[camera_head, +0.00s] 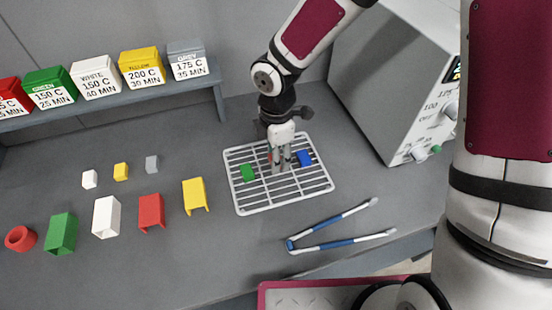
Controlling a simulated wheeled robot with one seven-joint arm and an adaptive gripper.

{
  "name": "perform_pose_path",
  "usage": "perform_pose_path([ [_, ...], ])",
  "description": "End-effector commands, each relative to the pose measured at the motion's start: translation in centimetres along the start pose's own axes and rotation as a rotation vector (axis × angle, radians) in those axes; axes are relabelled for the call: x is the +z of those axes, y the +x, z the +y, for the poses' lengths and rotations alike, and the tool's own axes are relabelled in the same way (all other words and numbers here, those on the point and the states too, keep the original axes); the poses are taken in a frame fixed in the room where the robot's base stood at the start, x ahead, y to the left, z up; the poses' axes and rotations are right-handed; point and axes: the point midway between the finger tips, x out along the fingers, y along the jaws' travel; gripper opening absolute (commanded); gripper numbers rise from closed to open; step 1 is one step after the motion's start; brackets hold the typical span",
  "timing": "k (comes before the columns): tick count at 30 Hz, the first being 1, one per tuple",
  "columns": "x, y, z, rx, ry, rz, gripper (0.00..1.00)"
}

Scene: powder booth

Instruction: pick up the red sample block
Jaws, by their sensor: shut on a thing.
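My gripper (279,165) points down at the middle of the white wire rack (244,208). Its fingers are shut on the red sample block, of which only a small red sliver (270,158) shows at the fingers' left side. The fingers hide the rest, and I cannot tell whether the block touches the rack. A green block (247,173) lies on the rack left of my gripper. A blue block (304,158) lies close on its right.
Small white (89,179), yellow (121,172) and grey (152,163) blocks lie to the left. Several larger coloured pieces, including a red bracket (151,211), stand in front of them. Blue-handled tongs (335,244) lie front right. A grey oven (390,85) stands behind right. Labelled bins line a shelf.

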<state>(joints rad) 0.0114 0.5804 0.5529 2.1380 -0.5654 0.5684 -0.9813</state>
Motion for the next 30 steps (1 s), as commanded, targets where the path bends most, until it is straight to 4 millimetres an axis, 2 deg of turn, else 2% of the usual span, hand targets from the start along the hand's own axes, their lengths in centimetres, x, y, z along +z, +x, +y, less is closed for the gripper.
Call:
perform_pose_path([
  [3, 0.1, -1.9, 0.1, 0.005, 0.002, -0.001, 0.08],
  [8, -0.6, -2.1, -3.6, 0.0, -0.002, -0.002, 0.08],
  [15, -1.6, -2.7, -9.9, -0.001, -0.003, -0.002, 0.08],
  [21, -2.4, -3.2, -14.1, -0.002, -0.002, -0.001, 0.08],
  [30, -2.7, -3.2, -15.8, 0.0, -0.001, 0.0, 0.08],
])
